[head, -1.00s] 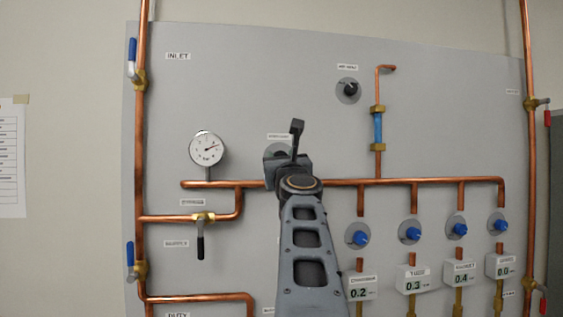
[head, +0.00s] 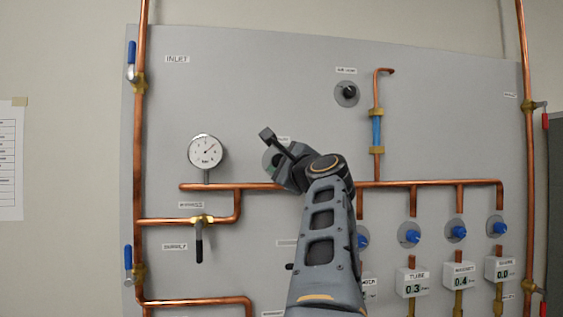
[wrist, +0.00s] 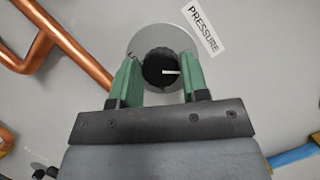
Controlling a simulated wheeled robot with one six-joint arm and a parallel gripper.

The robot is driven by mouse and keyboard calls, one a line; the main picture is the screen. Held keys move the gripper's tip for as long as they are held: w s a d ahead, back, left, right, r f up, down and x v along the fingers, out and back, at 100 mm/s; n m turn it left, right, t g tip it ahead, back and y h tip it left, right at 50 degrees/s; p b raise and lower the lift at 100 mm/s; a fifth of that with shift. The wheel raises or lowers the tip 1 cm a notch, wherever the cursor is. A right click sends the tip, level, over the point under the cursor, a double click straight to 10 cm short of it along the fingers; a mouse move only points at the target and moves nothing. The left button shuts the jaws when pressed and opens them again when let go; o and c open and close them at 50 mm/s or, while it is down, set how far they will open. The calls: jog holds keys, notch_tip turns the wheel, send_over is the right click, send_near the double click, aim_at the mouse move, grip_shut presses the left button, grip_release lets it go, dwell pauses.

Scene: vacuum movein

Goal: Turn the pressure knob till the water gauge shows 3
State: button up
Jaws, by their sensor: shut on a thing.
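The pressure knob (wrist: 157,77) is black with a white mark line, on a round grey plate beside the PRESSURE label (wrist: 203,28) in the wrist view. My gripper (wrist: 159,80) has its green fingers on either side of the knob, shut on it. In the head view my gripper (head: 279,166) is at the panel and hides the knob. The water gauge (head: 206,151) is a round white dial left of the gripper. Its needle points up and to the right; the numbers are too small to read surely.
A copper pipe (head: 430,184) runs across just below the gripper. Several blue knobs (head: 456,231) and digital readouts (head: 412,283) are at the lower right. Another black knob (head: 347,92) is at the upper right. A black-handled valve (head: 199,244) is under the gauge.

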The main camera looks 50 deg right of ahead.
jog(key=n, duration=0.2)
jog(key=n+g+y+p, duration=0.1)
jog(key=n, duration=0.1)
jog(key=shift+r+n, duration=0.2)
jog(key=shift+n, duration=0.2)
jog(key=shift+n+g+y+p, duration=0.3)
jog(key=shift+n+g+p, duration=0.45)
jog(key=shift+n, duration=0.75)
jog(key=shift+f, duration=0.1)
jog(key=o, duration=0.9)
jog(key=shift+r+b+v, duration=0.2)
jog(key=shift+b+v, duration=1.45)
jog(key=shift+v, duration=5.25)
